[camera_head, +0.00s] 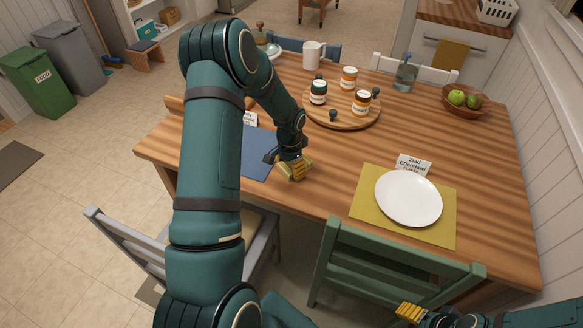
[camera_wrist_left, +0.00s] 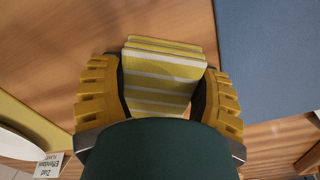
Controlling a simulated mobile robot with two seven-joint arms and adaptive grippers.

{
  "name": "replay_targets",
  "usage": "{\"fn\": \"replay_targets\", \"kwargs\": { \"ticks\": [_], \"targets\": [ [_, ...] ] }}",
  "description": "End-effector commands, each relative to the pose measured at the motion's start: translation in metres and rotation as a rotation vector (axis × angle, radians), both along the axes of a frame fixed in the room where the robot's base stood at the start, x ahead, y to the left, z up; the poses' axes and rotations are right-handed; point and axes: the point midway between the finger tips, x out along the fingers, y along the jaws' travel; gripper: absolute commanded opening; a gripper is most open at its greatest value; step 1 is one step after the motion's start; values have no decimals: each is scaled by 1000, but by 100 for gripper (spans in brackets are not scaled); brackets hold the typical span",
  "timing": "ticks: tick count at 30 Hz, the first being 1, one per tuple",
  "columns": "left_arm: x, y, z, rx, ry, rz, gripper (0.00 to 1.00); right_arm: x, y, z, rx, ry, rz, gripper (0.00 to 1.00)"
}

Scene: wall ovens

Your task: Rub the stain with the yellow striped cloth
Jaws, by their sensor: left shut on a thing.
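My left gripper (camera_head: 295,169) is low over the wooden table, beside the right edge of the blue placemat. In the left wrist view, its two yellow ridged fingers (camera_wrist_left: 161,82) are shut on the yellow striped cloth (camera_wrist_left: 165,72), which is folded, with white stripes. The cloth is at or very near the tabletop; I cannot tell if it touches. No stain shows in either view; the gripper and cloth may hide it. My right gripper (camera_head: 411,312) is partly in view at the bottom right, away from the table; its opening is unclear.
The table (camera_head: 320,195) is bare around the left gripper. Nearby are the blue placemat (camera_head: 257,160), a round board (camera_head: 342,118) with jars, and a white plate (camera_head: 408,198) on a yellow placemat (camera_head: 440,232). A green chair (camera_head: 395,262) stands at the near edge.

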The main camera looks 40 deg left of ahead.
Motion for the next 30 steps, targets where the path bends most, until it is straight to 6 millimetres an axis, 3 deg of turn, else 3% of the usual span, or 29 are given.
{"fn": "replay_targets", "kwargs": {
  "ticks": [6,17,30],
  "targets": [
    [-5,15,0,0,-1,0,27,1,-1,2,0,-2,-3,64],
    [-5,16,2,0,-1,-2,27,1,-1,3,0,-1,-3,64],
    [-5,17,38,1,-2,-2,27,1,0,28,0,-1,-3,64]
  ]
}}
